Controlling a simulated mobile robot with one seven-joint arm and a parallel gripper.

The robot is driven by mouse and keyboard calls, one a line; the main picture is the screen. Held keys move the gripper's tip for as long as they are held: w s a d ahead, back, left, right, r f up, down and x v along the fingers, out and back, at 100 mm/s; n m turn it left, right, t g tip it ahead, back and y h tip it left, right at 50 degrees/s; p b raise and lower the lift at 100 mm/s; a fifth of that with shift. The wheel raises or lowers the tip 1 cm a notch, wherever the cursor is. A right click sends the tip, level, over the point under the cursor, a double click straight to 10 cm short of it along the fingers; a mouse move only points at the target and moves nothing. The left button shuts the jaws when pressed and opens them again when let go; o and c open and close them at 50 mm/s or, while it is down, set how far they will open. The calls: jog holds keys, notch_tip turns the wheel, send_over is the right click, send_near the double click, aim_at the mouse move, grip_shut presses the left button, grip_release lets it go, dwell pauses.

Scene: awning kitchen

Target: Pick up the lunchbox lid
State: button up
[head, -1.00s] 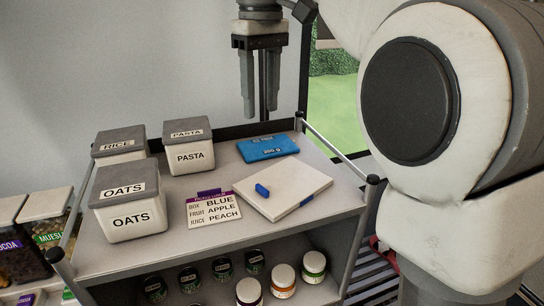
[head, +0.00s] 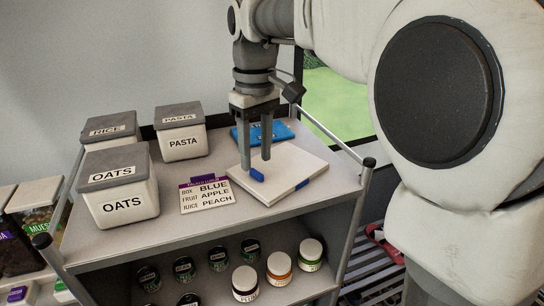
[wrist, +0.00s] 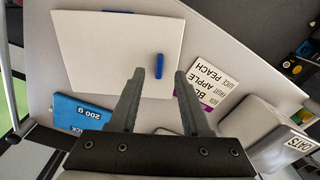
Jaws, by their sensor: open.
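The lunchbox lid (head: 292,184) is a flat white panel with a small blue handle (head: 257,174) on top and a blue tab on its front edge. It lies on the cart's top shelf. My gripper (head: 256,165) is open and points down over the lid's left part, close to the handle. In the wrist view my gripper (wrist: 160,75) holds nothing. Whether the fingertips touch the lid cannot be told.
A blue 200 g pack (head: 285,132) lies behind the lid, partly hidden by my gripper. Oats (head: 120,190), pasta (head: 181,135) and rice (head: 109,129) containers stand further left. Jars (head: 280,268) fill the lower shelf.

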aim_at(256, 171)
jog(key=shift+f, duration=1.55)
grip_shut()
